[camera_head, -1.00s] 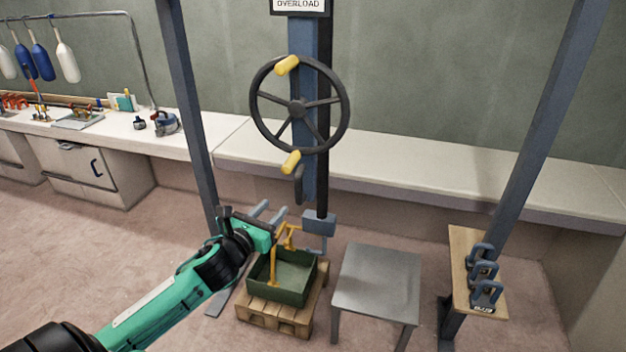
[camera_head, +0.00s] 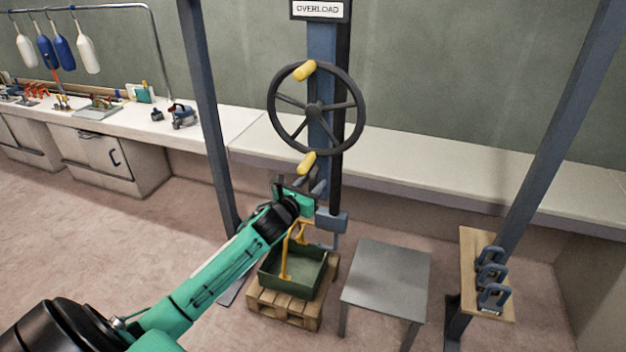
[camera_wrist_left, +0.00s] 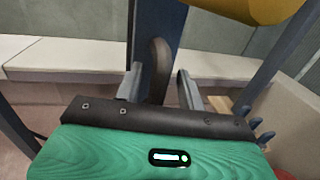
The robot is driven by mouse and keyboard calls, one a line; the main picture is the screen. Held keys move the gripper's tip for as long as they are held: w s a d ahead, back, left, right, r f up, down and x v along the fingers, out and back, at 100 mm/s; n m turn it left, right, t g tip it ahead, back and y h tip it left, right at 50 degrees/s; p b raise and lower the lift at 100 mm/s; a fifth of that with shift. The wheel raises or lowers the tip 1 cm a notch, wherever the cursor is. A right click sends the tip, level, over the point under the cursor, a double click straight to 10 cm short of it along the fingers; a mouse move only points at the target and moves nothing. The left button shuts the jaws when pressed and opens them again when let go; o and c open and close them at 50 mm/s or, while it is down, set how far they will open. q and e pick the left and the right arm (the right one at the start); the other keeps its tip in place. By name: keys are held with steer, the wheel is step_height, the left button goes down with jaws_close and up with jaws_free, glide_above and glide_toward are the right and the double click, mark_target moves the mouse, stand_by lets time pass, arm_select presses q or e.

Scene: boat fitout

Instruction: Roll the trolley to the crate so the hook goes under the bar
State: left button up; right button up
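The green crate (camera_head: 308,283) sits on a wooden pallet, with a yellow bar (camera_head: 285,258) rising above it. A blue-grey block (camera_head: 331,221), possibly the trolley, is at the foot of the column, with a grey hook-like piece (camera_head: 328,243) below it. My left gripper (camera_head: 317,187) is just below the handwheel, above the crate. In the left wrist view its two grey fingers (camera_wrist_left: 158,70) are apart, with a dark rounded handle (camera_wrist_left: 158,58) between them; I cannot tell whether they touch it. My right gripper is not in view.
A black handwheel (camera_head: 314,110) with yellow grips is on the column. A grey table (camera_head: 388,280) stands right of the crate. A wooden stand (camera_head: 480,262) with several blue shackles is farther right. Slanted blue posts (camera_head: 205,110) flank the area. Open floor lies left.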

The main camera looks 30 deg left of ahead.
arm_select(q)
steer(key=shift+w, duration=0.45)
jaws_close()
steer(key=shift+a, duration=0.1)
steer(key=shift+a, duration=0.35)
steer(key=s+a+b, duration=0.2)
steer(key=s+a, duration=0.2)
steer(key=a, duration=1.2)
steer(key=shift+r+b, duration=0.15)
steer(key=shift+b, duration=0.25)
